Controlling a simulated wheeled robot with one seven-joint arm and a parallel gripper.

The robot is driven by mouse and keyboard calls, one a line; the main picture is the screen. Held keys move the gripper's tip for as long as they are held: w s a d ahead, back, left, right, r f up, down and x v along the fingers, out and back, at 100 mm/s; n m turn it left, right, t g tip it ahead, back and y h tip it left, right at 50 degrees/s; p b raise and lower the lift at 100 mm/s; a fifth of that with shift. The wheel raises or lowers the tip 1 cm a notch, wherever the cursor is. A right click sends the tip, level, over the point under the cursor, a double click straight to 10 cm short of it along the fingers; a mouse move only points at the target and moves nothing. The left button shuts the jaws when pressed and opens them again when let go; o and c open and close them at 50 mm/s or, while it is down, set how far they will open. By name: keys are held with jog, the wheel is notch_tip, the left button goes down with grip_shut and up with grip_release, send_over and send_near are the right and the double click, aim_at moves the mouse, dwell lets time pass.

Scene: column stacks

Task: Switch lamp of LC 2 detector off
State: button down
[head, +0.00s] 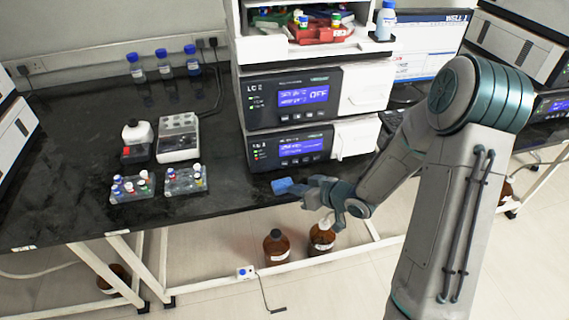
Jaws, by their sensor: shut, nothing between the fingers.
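Small buttons (297,117) sit in a row below this display. A second module (258,152) lies below it with its own blue display (303,146), whose text is too small to read. I cannot tell for certain from the labels which module is the detector. My gripper (284,187) has blue fingertips and is shut and empty. It is in front of and below the lower module, near the bench's front edge, apart from the buttons.
Vial racks (184,181), a white block (178,138) and bottles (164,65) stand on the dark bench (60,190) to the left. A monitor (427,50) is at the right behind my arm. Brown bottles (276,247) stand on the floor below.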

jog(key=p, duration=0.1)
send_near(279, 166)
jog(key=shift+w+a+f, duration=0.25)
jog(key=shift+a+f, duration=0.45)
jog(key=shift+a, duration=0.15)
jog(key=shift+w+a+f, duration=0.25)
jog(key=shift+a+f, duration=0.45)
jog(key=shift+a, duration=0.1)
jog(key=shift+w, duration=0.15)
dwell(0.5)
jog(key=shift+w+a, duration=0.1)
jog(key=shift+w, duration=0.2)
jog(key=shift+w+a+p, duration=0.15)
jog(key=shift+w+p, duration=0.2)
jog(key=shift+p, duration=0.05)
dwell(0.8)
jog(key=shift+s, duration=0.1)
jog(key=shift+s+d, duration=0.25)
jog(key=shift+s, duration=0.4)
jog(key=shift+s+d+b, duration=0.1)
jog(key=shift+s+d, duration=0.15)
jog(key=shift+s, duration=0.55)
jog(key=shift+s+d+b, duration=0.15)
jog(key=shift+s+d, duration=0.05)
jog(key=shift+s, duration=0.6)
jog(key=shift+s+d+b, duration=0.1)
jog(key=shift+s+d, duration=0.15)
jog(key=shift+s, duration=0.6)
jog(key=shift+d+r, duration=0.1)
